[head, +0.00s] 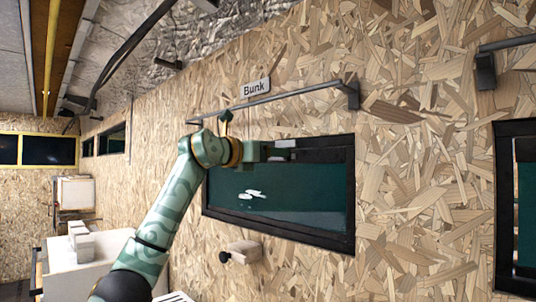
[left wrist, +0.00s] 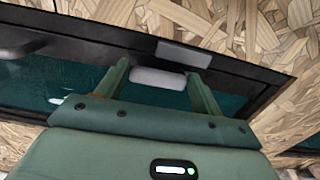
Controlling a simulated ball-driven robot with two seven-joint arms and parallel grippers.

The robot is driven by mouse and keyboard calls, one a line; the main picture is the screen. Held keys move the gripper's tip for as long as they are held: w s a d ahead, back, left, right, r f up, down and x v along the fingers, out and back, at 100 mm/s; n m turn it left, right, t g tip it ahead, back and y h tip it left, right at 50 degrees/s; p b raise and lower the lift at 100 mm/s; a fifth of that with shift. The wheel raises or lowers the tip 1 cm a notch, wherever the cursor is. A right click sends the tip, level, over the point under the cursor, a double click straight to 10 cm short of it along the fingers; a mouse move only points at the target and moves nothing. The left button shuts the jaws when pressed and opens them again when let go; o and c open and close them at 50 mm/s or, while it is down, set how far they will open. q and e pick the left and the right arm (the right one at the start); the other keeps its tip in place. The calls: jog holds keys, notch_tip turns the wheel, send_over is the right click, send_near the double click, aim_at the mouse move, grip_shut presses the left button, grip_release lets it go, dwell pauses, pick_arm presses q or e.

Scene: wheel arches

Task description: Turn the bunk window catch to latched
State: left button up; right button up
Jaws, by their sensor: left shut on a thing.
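The bunk window (head: 300,202) is a dark-framed pane in the chipboard wall, below a "Bunk" label (head: 255,87). In the left wrist view, a grey catch plate (left wrist: 183,55) sits on the window's black frame. A pale, rounded catch handle (left wrist: 158,78) lies beside it, between my left gripper's fingers (left wrist: 160,82). My left gripper (head: 282,150) reaches the window's upper edge in the head view and is shut on the handle. In the head view the gripper partly hides the catch. The latch position cannot be told. My right gripper is not in view.
A dark rail (head: 290,97) runs along the wall just above the window. A small wooden block with a black knob (head: 240,254) projects below it. Another dark-framed window (head: 516,205) is at the right. A white counter (head: 90,262) stands at the lower left.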

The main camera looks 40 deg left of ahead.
aim_at(288, 166)
pick_arm(q)
jog(key=shift+n, duration=0.3)
jog(key=f+n, duration=0.1)
jog(key=n, duration=0.3)
jog(key=f+n, duration=0.1)
jog(key=n, duration=0.7)
jog(key=shift+d+f+n+b, duration=0.3)
jog(key=shift+d+f+b, duration=0.05)
jog(key=shift+f+b, duration=0.05)
jog(key=shift+s+d+f+n+b, duration=0.1)
jog(key=shift+d+n+b, duration=0.15)
jog(key=shift+n, duration=0.85)
jog(key=shift+d+f+n+b, duration=0.1)
jog(key=shift+d+n+b, duration=0.1)
jog(key=shift+n, duration=0.9)
jog(key=o, duration=1)
jog(key=shift+f, duration=0.1)
